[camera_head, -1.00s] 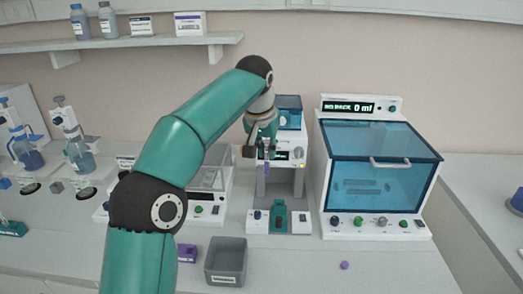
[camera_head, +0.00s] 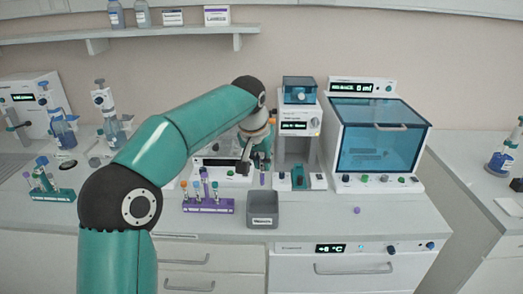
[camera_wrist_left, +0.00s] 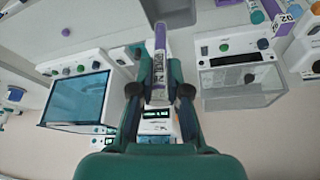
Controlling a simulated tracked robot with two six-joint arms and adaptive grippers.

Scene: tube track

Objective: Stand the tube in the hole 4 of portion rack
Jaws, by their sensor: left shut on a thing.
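My left gripper (camera_head: 254,160) is shut on a tube (camera_head: 262,175) with a purple part. The tube hangs in the air behind the grey bin. In the wrist view, the tube (camera_wrist_left: 160,42) stands between the fingers (camera_wrist_left: 160,72) with a printed label showing. A purple rack (camera_head: 208,206) on the front of the bench holds several capped tubes. A green rack (camera_head: 54,196) with several tubes stands at the far left. I cannot read which one is the portion rack, and no hole numbers are legible. My right gripper is out of view.
A grey labelled bin (camera_head: 263,222) stands beside the purple rack. Behind are a white machine (camera_head: 298,150) and a blue-windowed cabinet (camera_head: 376,140). A loose purple cap (camera_head: 357,210) lies on the bench (camera_head: 390,215), where the front right is clear.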

